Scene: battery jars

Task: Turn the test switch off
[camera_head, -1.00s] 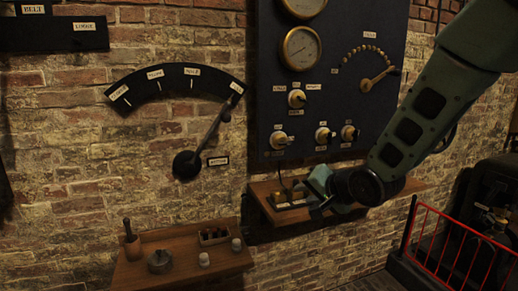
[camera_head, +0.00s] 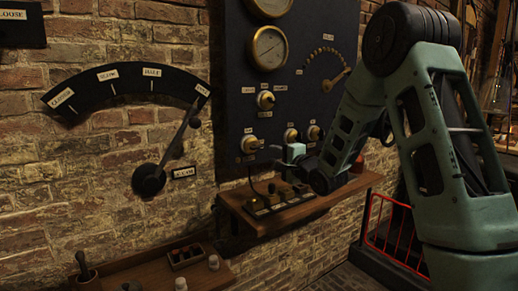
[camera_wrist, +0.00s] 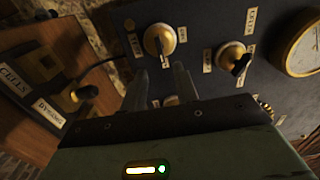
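Several small brass knob switches sit on the dark panel (camera_head: 232,60). In the wrist view, a round knob with a pale lever (camera_wrist: 160,40) lies just beyond my fingertips, its label too blurred to read surely as the test switch. It seems to be the lower left knob in the head view (camera_head: 250,145). In the head view my gripper (camera_head: 282,150) is close to the panel, right of that knob. Another knob (camera_wrist: 170,101) is partly hidden behind my fingers.
A wooden shelf (camera_head: 290,213) with a terminal box sits under the panel; the box's CELLS and DYNAMO labels show in the wrist view. A second knob (camera_wrist: 232,60) and a brass gauge (camera_wrist: 305,45) are to the right there. A large lever (camera_head: 175,140) is on the wall left.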

